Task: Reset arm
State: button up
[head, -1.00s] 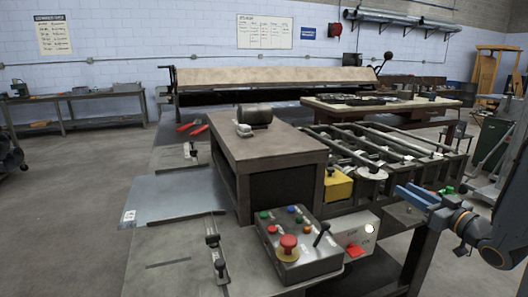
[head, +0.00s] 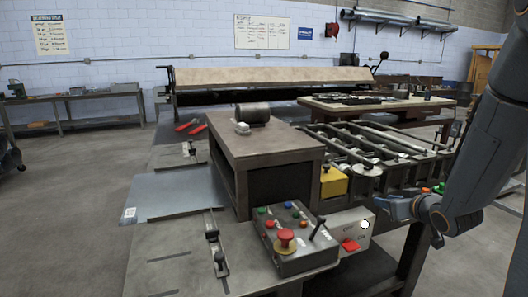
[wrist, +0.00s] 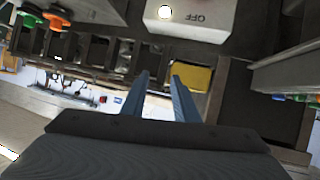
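My gripper (head: 398,208) is at the right in the head view, close to the white switch box (head: 350,232) with its red button. My arm rises from it along the right edge. In the wrist view my gripper's two blue fingers (wrist: 160,98) stand apart with nothing between them. The white box marked OFF (wrist: 195,18) shows upside down beyond the fingertips, and a yellow box (wrist: 188,76) shows behind the right finger.
A grey control box (head: 295,240) with a red mushroom button stands on the bench front. A yellow box (head: 333,182) and a rack of bars (head: 375,150) lie behind. A dark-topped cabinet (head: 262,142) stands left of them. Open floor lies at the left.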

jog(key=s+a+f+m+g, duration=0.1)
jog(key=s+a+f+g, duration=0.1)
jog(key=s+a+g, duration=0.4)
jog(key=s+a+f+m+g+h, duration=0.1)
jog(key=s+a+g, duration=0.5)
jog(key=s+a, duration=0.6)
jog(key=s+f, duration=0.1)
jog(key=s, duration=0.7)
jog(key=shift+s+f, duration=0.2)
jog(key=shift+f, duration=0.2)
